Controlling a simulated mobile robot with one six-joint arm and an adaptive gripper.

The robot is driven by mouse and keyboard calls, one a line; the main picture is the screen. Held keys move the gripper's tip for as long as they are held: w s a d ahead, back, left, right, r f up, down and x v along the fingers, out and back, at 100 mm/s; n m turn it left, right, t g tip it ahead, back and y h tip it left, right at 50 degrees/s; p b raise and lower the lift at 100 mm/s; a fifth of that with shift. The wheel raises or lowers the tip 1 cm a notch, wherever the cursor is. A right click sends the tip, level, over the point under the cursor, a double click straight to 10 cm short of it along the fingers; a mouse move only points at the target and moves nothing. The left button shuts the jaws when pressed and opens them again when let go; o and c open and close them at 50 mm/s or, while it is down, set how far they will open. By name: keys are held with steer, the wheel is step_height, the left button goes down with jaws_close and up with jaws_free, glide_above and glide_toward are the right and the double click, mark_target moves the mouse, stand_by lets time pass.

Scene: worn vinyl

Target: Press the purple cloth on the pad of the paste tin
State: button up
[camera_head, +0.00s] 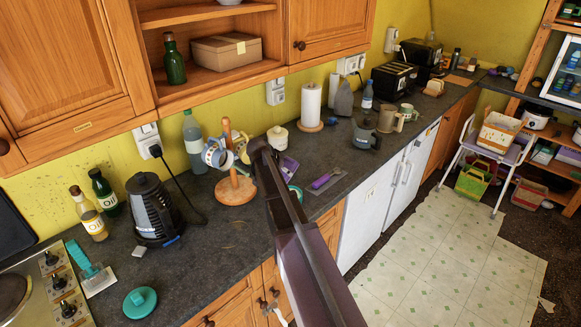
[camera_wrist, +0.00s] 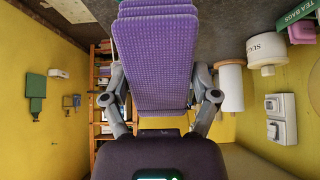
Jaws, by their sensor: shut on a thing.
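A purple ribbed cloth (camera_wrist: 155,65) is folded in layers between the fingers of my gripper (camera_wrist: 160,92) in the wrist view. The gripper is shut on it, and the cloth extends out past the fingertips. In the head view my own arm hides most of the gripper; a purple patch (camera_head: 288,167) shows just beyond it, and I cannot tell if this is the cloth. A teal round item (camera_head: 296,192) is partly hidden behind my arm. Another teal round item (camera_head: 140,302) lies at the counter's front left. I cannot tell which is the paste tin, and no pad is clearly visible.
A mug tree (camera_head: 236,187) stands left of my arm, with a black kettle (camera_head: 153,208) farther left. A white canister (camera_head: 278,141) and a paper towel roll (camera_head: 311,106) stand behind. A purple-handled utensil (camera_head: 325,180) lies right of my arm. The counter before the kettle is mostly clear.

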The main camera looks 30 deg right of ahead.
steer(key=shift+d, duration=0.2)
steer(key=shift+s+d, duration=0.1)
steer(key=shift+d, duration=0.1)
steer(key=shift+s+d, duration=0.15)
steer(key=shift+d, duration=0.35)
steer(key=shift+s+d, duration=0.15)
steer(key=shift+d, duration=0.35)
steer(key=shift+a+r, duration=0.1)
steer(key=shift+a, duration=0.05)
steer(key=shift+s+a+r+h, duration=0.15)
steer(key=shift+a+r+h, duration=0.05)
steer(key=shift+r+h, duration=0.55)
steer(key=shift+f+b, duration=0.2)
steer(key=shift+b, duration=0.1)
steer(key=shift+f+b, duration=3.4)
steer(key=shift+f, duration=0.05)
